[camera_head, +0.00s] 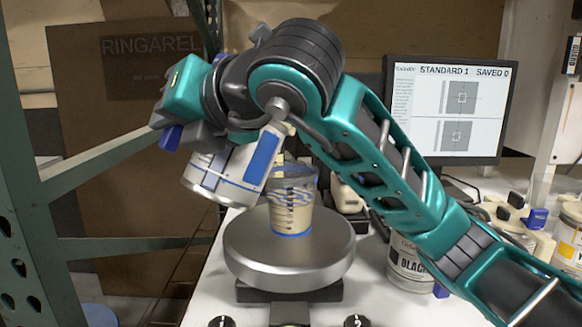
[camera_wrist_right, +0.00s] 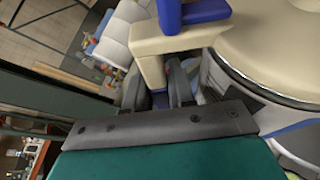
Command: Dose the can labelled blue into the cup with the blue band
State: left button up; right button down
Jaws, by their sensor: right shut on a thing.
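The can with the blue label (camera_head: 232,165) is white and hangs tilted in the head view, above and left of the cup, with its upper end toward the cup. My right gripper (camera_head: 207,139) is shut on it, partly hidden by the wrist. In the wrist view the can's cream lid (camera_wrist_right: 275,45) and blue tab (camera_wrist_right: 198,12) show, with the dark fingers (camera_wrist_right: 178,85) at the cream handle part. The clear cup with the blue band (camera_head: 292,210) stands upright on the round silver scale plate (camera_head: 255,255). Whether liquid is flowing is unclear. My left gripper is out of view.
A can labelled black (camera_head: 405,268) stands behind my right forearm. More cans (camera_head: 570,235) stand at the right edge. A monitor (camera_head: 448,105) reading STANDARD 1 is behind. A green rack post (camera_head: 30,190) rises at the left.

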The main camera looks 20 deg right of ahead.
aim_at(172, 150)
pick_arm(q)
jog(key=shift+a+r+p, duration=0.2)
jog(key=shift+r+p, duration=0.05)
jog(key=shift+p, duration=0.15)
pick_arm(e)
jog(key=shift+d+r, duration=0.2)
jog(key=shift+r, duration=0.35)
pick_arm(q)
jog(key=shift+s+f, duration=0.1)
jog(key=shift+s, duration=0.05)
pick_arm(e)
jog(key=shift+w+d+r, duration=0.1)
jog(key=shift+r, duration=0.15)
pick_arm(q)
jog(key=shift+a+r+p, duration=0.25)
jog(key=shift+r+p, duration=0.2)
jog(key=shift+p, duration=0.35)
pick_arm(e)
jog(key=shift+w+d+r+m+y, duration=0.15)
jog(key=shift+d+r+m+y, duration=0.15)
jog(key=shift+r, duration=0.3)
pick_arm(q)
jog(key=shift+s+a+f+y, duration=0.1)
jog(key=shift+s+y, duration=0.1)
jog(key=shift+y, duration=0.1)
pick_arm(e)
jog(key=shift+d+r, duration=0.15)
